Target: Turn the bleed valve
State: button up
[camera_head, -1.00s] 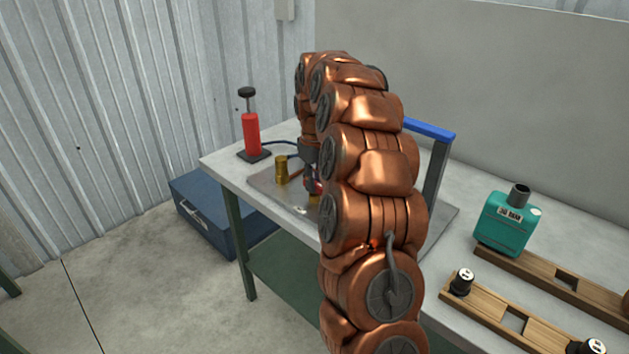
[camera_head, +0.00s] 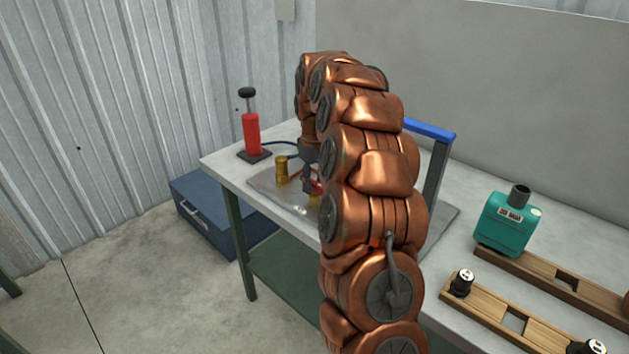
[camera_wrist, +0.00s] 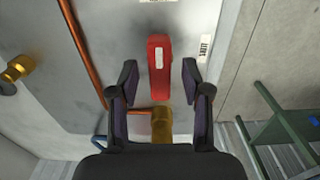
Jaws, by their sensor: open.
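The bleed valve has a red lever (camera_wrist: 159,66) with a pale label, above a brass body (camera_wrist: 162,125) in the wrist view. My gripper (camera_wrist: 160,75) is open, with one dark finger on each side of the lever; gaps show on both sides, and how deep the fingers reach is unclear. In the head view my gripper (camera_head: 307,182) hangs over the metal plate (camera_head: 268,188), beside a small red part of the lever (camera_head: 318,187). My arm hides much of the plate there.
A brass cylinder (camera_head: 281,170) stands left of my gripper, with a red hand pump (camera_head: 250,133) behind it. A copper pipe (camera_wrist: 84,50) runs left of the lever. A blue-topped frame (camera_head: 430,129) and a teal container (camera_head: 507,224) stand to the right.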

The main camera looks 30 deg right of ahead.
aim_at(314, 182)
notch_tip(314, 182, up, 12)
dwell(0.8)
dwell(0.4)
